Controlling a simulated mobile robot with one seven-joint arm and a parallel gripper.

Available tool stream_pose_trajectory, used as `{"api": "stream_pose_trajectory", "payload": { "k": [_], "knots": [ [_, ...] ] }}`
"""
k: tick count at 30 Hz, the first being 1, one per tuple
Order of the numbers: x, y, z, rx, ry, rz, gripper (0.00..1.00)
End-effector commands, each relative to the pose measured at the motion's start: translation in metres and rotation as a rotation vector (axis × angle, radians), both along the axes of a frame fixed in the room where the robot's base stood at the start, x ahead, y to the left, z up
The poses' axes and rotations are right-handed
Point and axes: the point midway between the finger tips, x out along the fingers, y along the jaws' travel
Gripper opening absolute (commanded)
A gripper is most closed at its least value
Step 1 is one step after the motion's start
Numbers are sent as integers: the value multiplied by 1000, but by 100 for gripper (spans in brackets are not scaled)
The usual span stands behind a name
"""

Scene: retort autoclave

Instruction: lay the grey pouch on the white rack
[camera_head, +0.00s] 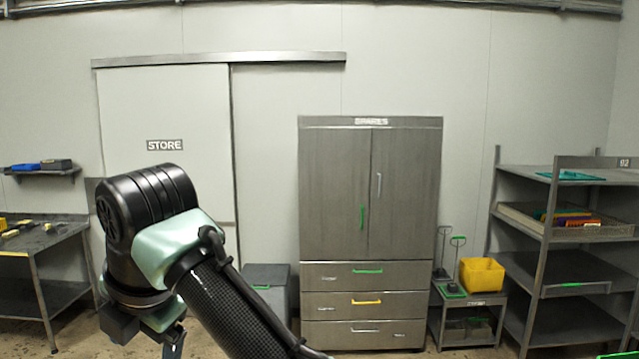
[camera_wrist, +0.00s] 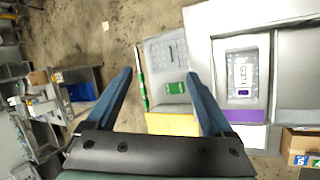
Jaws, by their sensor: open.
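My gripper (camera_wrist: 158,73) is open in the wrist view, its two blue fingers spread wide with nothing held between them. In the head view only the edge of my gripper shows, low behind my arm. I cannot make out a grey pouch or a white rack for certain in either view. A pale grey rectangle with dark lettering (camera_wrist: 242,72) shows right of the fingers in the wrist view, on a white surface above a purple strip; I cannot tell whether it is a pouch or a panel.
A steel cupboard with drawers (camera_head: 369,230) stands against the back wall. A steel shelf unit (camera_head: 565,265) with coloured items is at right, beside a yellow bin (camera_head: 481,274) on a low stand. A workbench (camera_head: 42,232) is at left. Bare floor (camera_wrist: 85,35) shows in the wrist view.

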Motion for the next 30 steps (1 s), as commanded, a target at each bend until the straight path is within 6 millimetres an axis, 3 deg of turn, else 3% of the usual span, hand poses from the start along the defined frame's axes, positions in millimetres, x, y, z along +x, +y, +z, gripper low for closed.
{"api": "stream_pose_trajectory", "payload": {
  "k": [1, 3, 5, 7, 11, 15, 18, 21, 24, 30],
  "knots": [
    [0, 26, 17, 176, -55, -84, 86],
    [4, 47, 52, 436, -111, -223, 86],
    [5, 52, 87, 675, -139, -338, 86],
    [3, 44, 130, 967, -153, -464, 86],
    [-11, -13, 202, 1517, -150, -649, 86],
    [-48, -104, 250, 2045, -151, -727, 86],
    [-81, -159, 265, 2311, -170, -704, 86],
    [-109, -194, 273, 2474, -193, -655, 86],
    [-124, -211, 275, 2550, -208, -622, 86],
    [-129, -215, 277, 2571, -210, -608, 86]
  ]
}}
